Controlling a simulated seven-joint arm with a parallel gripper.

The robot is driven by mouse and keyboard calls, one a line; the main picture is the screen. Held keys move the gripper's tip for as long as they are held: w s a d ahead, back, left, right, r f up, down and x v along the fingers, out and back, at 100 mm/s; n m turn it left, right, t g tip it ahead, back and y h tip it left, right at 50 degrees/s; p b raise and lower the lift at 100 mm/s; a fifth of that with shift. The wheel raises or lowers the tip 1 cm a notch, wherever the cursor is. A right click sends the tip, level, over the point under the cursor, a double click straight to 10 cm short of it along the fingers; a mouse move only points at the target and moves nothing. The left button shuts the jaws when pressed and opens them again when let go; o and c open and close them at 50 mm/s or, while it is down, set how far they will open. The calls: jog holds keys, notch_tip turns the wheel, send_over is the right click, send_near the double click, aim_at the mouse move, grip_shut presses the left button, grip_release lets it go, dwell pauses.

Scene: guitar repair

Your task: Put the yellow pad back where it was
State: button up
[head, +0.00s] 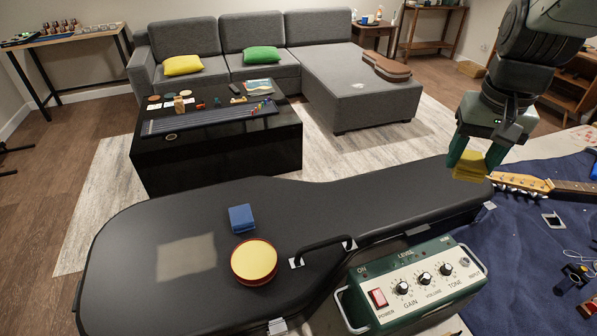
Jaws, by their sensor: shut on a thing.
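A yellow pad (470,166) is between the green fingers of my gripper (475,162), at the right in the head view. My gripper is shut on it and holds it above the right, narrow end of the black guitar case (340,205). On the case lid are a blue pad (242,218) and a round yellow-topped disc with a red rim (254,261). A pale rectangular patch (186,258) shows on the lid left of them. The gap between pad and case cannot be judged exactly.
A green amplifier box (415,287) with knobs stands in front of the case. A guitar neck (545,186) lies on the blue cloth (515,260) right of my gripper. The case handle (322,249) sticks up. The lid's middle is clear.

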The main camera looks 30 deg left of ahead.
jog(key=s+a+f+n, duration=0.1)
jog(key=a+f+n, duration=0.15)
jog(key=a, duration=0.65)
jog(key=a+f+n, duration=0.2)
jog(key=a+n, duration=0.2)
jog(key=a, duration=0.5)
jog(key=n+y, duration=0.1)
jog(key=n, duration=0.5)
send_over(274, 218)
notch_tip(274, 218, down, 6)
jog(key=shift+m+g, duration=0.25)
jog(key=shift+g, duration=0.15)
jog(key=f, duration=0.4)
jog(key=shift+s+d+f, duration=0.1)
jog(key=shift+d+f, duration=0.1)
jog(key=shift+f, duration=2.4)
jog(key=shift+f, duration=0.1)
jog(key=o, duration=0.8)
jog(key=r, duration=0.4)
jog(key=d+r, duration=0.1)
jog(key=r, duration=0.7)
jog(key=shift+s+d+r, duration=0.1)
jog(key=shift+s+d, duration=0.1)
jog(key=shift+s, duration=0.05)
